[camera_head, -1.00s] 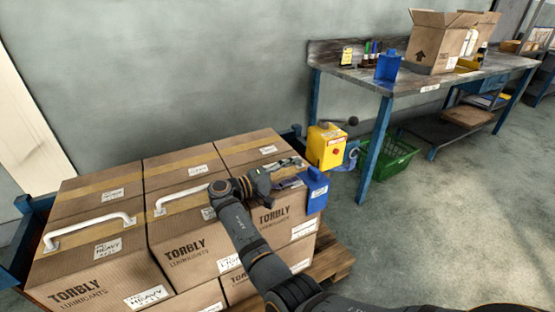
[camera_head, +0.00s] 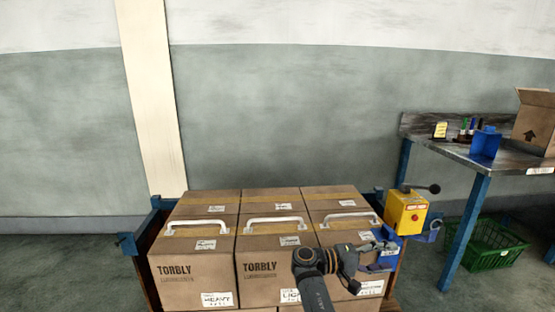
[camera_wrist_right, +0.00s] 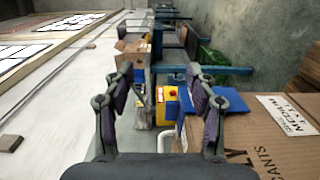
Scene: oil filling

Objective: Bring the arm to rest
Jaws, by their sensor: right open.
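My right gripper (camera_head: 374,260) is over the front right carton in the head view, its arm coming up from the bottom edge. In the right wrist view its two fingers (camera_wrist_right: 159,85) are spread wide, with nothing held between them. Whether gripper and container touch cannot be told. My left gripper is not in view.
Brown TORBLY cartons (camera_head: 190,272) with white handles are stacked below the right arm. A yellow box with a lever (camera_head: 406,212) stands to their right. A workbench (camera_head: 450,150) at the right holds a blue can (camera_head: 486,143); a green crate (camera_head: 494,245) is underneath.

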